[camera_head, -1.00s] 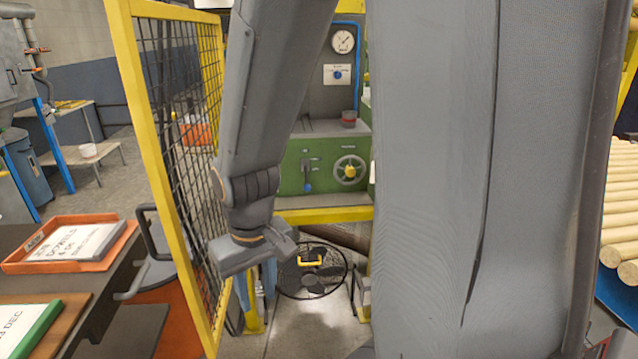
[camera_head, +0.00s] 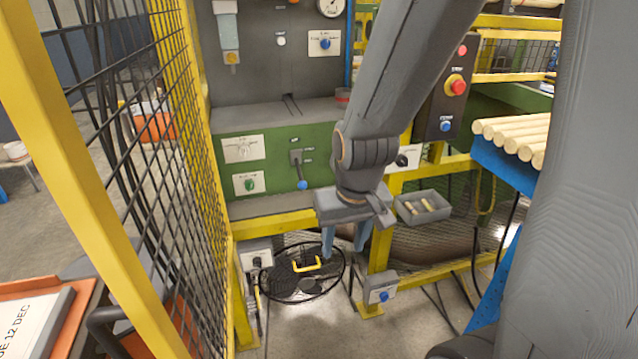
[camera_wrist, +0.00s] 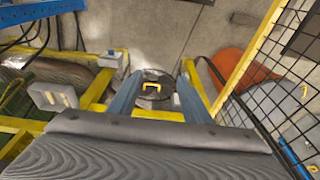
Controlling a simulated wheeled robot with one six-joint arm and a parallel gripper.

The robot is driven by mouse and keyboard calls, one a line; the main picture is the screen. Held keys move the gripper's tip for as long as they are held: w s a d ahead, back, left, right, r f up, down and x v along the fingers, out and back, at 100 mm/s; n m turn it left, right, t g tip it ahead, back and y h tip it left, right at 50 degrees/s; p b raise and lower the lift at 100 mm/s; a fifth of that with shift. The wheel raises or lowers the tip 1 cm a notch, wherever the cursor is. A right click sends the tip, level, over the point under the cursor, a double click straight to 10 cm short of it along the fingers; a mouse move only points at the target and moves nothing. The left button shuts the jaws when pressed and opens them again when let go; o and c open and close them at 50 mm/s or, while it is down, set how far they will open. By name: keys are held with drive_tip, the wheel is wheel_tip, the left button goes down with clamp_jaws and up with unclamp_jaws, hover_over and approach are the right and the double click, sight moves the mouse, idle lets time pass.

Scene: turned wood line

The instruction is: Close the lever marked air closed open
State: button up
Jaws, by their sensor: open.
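A lever (camera_head: 300,172) with a blue knob is on the green panel (camera_head: 325,139) of the machine. Its handle hangs down, tilted slightly right. Small marks beside it are too small to read, so I cannot confirm that it is the air lever. My gripper (camera_head: 345,242) is right of the lever and lower, pointing down, apart from it. Its two blue-grey fingers are spread with nothing between them. In the wrist view, my gripper (camera_wrist: 162,72) also shows open above the floor; the lever is not seen there.
A yellow mesh guard (camera_head: 188,120) stands at left. A yellow rail (camera_head: 275,223) runs below the panel. A round black fan (camera_head: 290,285) lies low beneath. A grey tray (camera_head: 422,207), a control box (camera_head: 445,95) and wooden dowels (camera_head: 515,130) are at right.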

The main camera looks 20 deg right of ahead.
drive_tip(key=w+f+m+t+b, duration=0.1)
drive_tip(key=w+f+t+b, duration=0.3)
drive_tip(key=w, duration=0.5)
drive_tip(key=w+f+t+b, duration=0.2)
drive_tip(key=w+f+b, duration=0.3)
drive_tip(key=w, duration=0.4)
drive_tip(key=m+t+h+b, duration=0.1)
drive_tip(key=m+t+b, duration=0.1)
drive_tip(key=t+b, duration=0.85)
approach(303, 187)
drive_tip(key=w+g+b, duration=0.2)
drive_tip(key=w, duration=0.1)
drive_tip(key=shift+w+d+r+m+t+b, duration=0.1)
drive_tip(key=shift+w+r+m+t+b, duration=0.2)
drive_tip(key=shift+w+t, duration=0.35)
drive_tip(key=w, duration=0.7)
drive_tip(key=shift+w+d, duration=0.2)
drive_tip(key=shift+d, duration=0.1)
clamp_jaws()
